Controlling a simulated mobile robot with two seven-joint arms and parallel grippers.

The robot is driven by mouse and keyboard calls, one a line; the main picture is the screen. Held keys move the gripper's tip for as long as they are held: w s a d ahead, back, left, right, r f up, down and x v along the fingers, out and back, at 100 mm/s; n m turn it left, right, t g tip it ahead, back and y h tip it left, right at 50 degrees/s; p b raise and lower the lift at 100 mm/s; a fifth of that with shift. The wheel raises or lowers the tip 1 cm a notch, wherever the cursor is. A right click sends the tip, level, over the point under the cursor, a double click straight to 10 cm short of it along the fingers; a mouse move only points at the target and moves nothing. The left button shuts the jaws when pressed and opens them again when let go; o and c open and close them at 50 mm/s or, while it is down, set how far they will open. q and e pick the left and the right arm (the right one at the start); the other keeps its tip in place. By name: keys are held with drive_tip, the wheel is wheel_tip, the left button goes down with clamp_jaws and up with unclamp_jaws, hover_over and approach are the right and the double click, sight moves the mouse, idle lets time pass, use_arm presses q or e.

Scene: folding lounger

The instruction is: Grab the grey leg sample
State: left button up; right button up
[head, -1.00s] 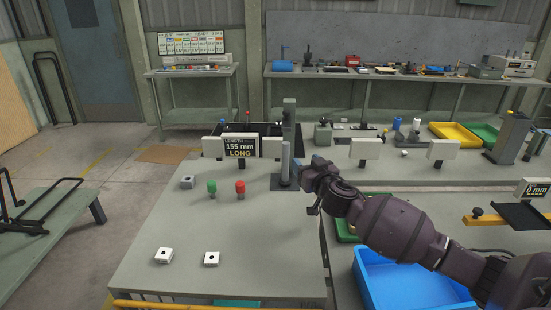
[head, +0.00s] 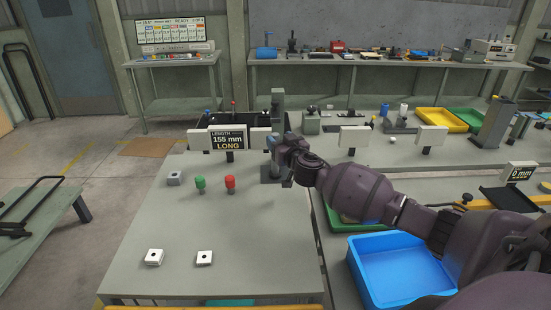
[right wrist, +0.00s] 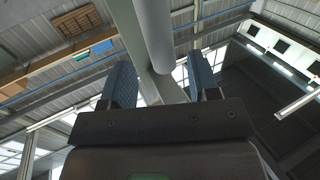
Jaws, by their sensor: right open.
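The grey leg sample (right wrist: 154,35) is a smooth upright cylinder. In the right wrist view it stands between the two blue fingers of my right gripper (right wrist: 160,82), with a gap to each side. In the head view my right gripper (head: 277,146) is at the gauge with the grey post (head: 278,108), and its fingers largely hide the sample. The gripper is open. The display (head: 228,138) beside the gauge reads 155 mm LONG. My left gripper is not in view.
A blue bin (head: 400,270) lies to the right.

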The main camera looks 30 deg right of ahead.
drive_tip(key=shift+w+d, duration=0.2)
drive_tip(key=shift+w, duration=2.1)
drive_tip(key=shift+c, duration=0.4)
clamp_jaws()
